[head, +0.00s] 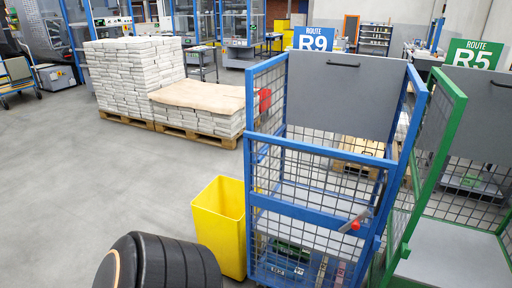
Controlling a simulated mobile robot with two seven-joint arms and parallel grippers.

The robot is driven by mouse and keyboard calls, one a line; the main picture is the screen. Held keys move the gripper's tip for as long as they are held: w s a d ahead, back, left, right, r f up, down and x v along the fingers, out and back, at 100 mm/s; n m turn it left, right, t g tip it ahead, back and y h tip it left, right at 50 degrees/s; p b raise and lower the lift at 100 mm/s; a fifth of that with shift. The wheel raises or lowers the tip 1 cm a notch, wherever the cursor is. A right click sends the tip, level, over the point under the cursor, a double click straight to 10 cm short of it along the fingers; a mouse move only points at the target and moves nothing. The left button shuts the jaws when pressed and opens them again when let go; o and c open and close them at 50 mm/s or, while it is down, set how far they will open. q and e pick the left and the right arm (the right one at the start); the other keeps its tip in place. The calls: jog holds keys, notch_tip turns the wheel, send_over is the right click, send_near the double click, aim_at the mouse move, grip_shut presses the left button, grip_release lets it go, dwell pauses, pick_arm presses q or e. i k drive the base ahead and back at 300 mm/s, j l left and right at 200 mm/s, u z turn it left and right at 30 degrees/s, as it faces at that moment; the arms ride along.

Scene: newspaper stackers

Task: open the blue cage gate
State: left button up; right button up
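The blue cage (279,100) stands right of centre, under a blue "ROUTE R9" sign. Its blue gate (318,146) is a mesh panel with a blue frame across the front. The gate appears shut, spanning between the front posts. A grey latch lever with a red tip (355,226) sits on the gate's right side, near the lower blue bar. Inside the cage are a grey shelf and, lower down, dark green and blue items seen through the mesh. Neither of my grippers is in view.
A yellow bin (221,226) stands at the cage's front left. A green cage (437,170) marked R5 stands close on the right. Pallets (191,135) stacked with paper bundles stand behind left. A dark ribbed rounded part fills the lower left. The grey floor at left is clear.

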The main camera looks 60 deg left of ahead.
aim_at(331, 222)
jog(key=u, duration=1.5)
